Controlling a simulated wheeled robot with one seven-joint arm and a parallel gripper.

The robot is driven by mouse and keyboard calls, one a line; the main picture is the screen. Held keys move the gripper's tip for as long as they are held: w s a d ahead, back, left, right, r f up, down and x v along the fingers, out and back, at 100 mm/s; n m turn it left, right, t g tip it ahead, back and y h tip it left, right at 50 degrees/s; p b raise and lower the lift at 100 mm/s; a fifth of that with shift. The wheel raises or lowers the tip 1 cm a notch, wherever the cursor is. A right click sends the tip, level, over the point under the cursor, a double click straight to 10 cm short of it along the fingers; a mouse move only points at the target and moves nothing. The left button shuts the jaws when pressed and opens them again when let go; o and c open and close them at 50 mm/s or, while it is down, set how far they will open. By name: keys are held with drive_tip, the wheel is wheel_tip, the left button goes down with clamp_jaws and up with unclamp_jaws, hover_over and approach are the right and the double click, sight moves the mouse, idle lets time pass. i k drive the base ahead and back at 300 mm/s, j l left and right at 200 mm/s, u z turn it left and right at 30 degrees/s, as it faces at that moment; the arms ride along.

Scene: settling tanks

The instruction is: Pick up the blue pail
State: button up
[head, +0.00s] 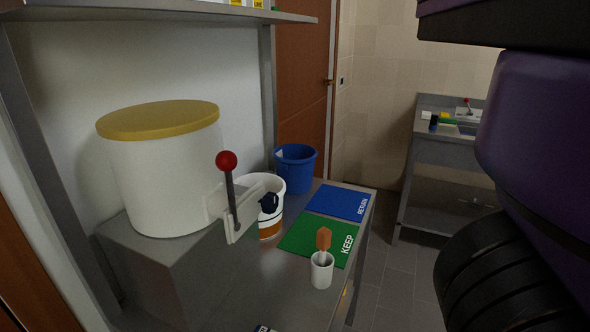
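The blue pail (297,172) stands upright on the grey metal bench (205,300), toward its far end against the wall side. Its open top shows, and something pale shows inside the rim at the left. A white pail (269,188) with an orange and dark band stands just in front of it and hides part of its lower left. My gripper is not in view; only purple and black parts of my arm show at the right.
A white tank with a yellow lid (165,170) and a red-knobbed lever (227,163) stands at the near left. A blue RETURN mat (338,202), a green KEEP mat (310,240) and a white cup (321,272) with an orange-handled tool are right. A shelf (160,12) overhangs.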

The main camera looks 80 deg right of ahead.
sight(294, 162)
drive_tip(key=z, duration=1.7)
drive_tip(key=l+u, duration=0.1)
drive_tip(key=u, duration=0.3)
drive_tip(key=l+u, duration=0.1)
drive_tip(key=u, duration=0.35)
drive_tip(key=k+u, duration=0.1)
drive_tip(key=u, duration=0.3)
drive_tip(key=l+z, duration=0.1)
drive_tip(key=z, duration=0.3)
drive_tip(key=i+z, duration=0.15)
drive_tip(key=z, duration=0.65)
drive_tip(key=i+z, duration=0.15)
drive_tip(key=z, duration=0.3)
drive_tip(key=i, duration=0.15)
drive_tip(key=z, duration=0.05)
